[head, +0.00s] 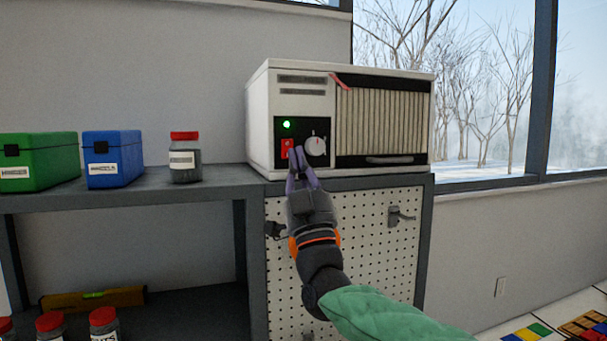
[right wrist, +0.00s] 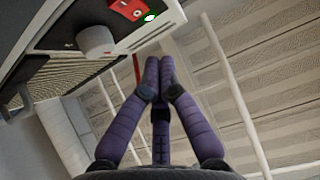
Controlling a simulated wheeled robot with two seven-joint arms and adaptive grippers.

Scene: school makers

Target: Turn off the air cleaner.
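The air cleaner (head: 290,100) is a white box with a pleated filter, standing on the cabinet top. Its black panel holds a lit green light (head: 287,125), a red switch (head: 287,148) and a round grey-white knob (head: 316,146). In the right wrist view the red switch (right wrist: 128,8), the green light (right wrist: 149,17) and the knob (right wrist: 95,40) show at the top left. My right gripper (head: 299,152) has its purple fingers together, just in front of the panel near the switch. Its fingertips (right wrist: 158,70) meet with nothing visible between them. Contact with the switch cannot be told. My left gripper is not in view.
A green box (head: 40,160), a blue box (head: 113,158) and a red-lidded jar (head: 185,160) stand on the shelf to the left. A pegboard door (head: 370,240) with a handle is below the air cleaner. A window is at the right.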

